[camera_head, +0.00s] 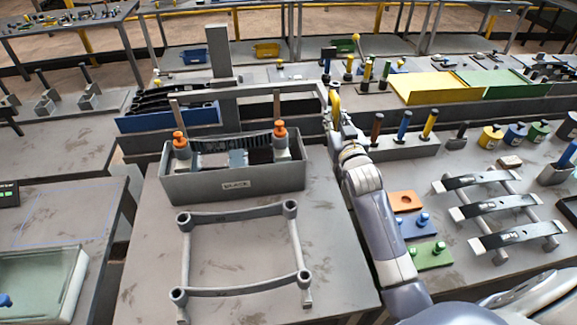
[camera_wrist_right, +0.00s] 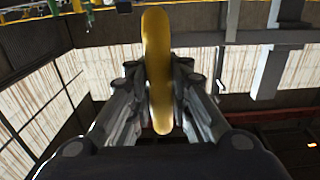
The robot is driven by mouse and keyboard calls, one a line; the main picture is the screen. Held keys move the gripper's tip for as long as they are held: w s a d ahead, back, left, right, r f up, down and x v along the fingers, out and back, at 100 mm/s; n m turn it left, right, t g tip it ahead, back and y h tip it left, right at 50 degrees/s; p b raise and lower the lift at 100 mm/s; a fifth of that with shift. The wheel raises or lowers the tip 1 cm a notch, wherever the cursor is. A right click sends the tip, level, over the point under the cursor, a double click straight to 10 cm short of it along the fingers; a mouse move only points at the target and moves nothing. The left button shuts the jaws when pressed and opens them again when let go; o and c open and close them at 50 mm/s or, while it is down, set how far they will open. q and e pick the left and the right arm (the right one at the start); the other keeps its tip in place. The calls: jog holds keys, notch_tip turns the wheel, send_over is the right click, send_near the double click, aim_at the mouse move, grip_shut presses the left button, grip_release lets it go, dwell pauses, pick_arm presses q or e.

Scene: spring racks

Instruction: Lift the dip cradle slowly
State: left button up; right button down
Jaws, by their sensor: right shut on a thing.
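My right gripper (camera_head: 336,113) is shut on an upright yellow handle (camera_head: 335,100) at the right end of a grey beam (camera_head: 265,90), behind the tank. In the right wrist view, the yellow handle (camera_wrist_right: 157,70) stands between the two fingers. The grey tank (camera_head: 190,187), labelled BLACK, stands on the table. Two posts with orange collars (camera_head: 281,130) rise at its ends. Dark and grey parts (camera_head: 245,155) lie low between them, inside the tank; this looks like the dip cradle, its lower part hidden by the tank wall. My left gripper is not in view.
An empty grey four-legged rack (camera_head: 235,212) stands on the table in front of the tank. To the right are coloured pegs (camera_head: 404,126), small blocks (camera_head: 405,201) and a rack of leaf springs (camera_head: 490,207). A grey column (camera_head: 218,55) rises behind the tank.

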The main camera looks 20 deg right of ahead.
aim_at(337, 112)
jog(key=shift+d+r+p, duration=0.1)
jog(key=shift+r+p, duration=0.95)
jog(key=shift+r, duration=0.75)
jog(key=c, duration=1.7)
grip_release()
jog(key=o, duration=0.5)
jog(key=shift+s, duration=0.3)
jog(key=shift+o, duration=0.2)
jog(key=shift+w+f, duration=0.15)
jog(key=shift+f, duration=0.2)
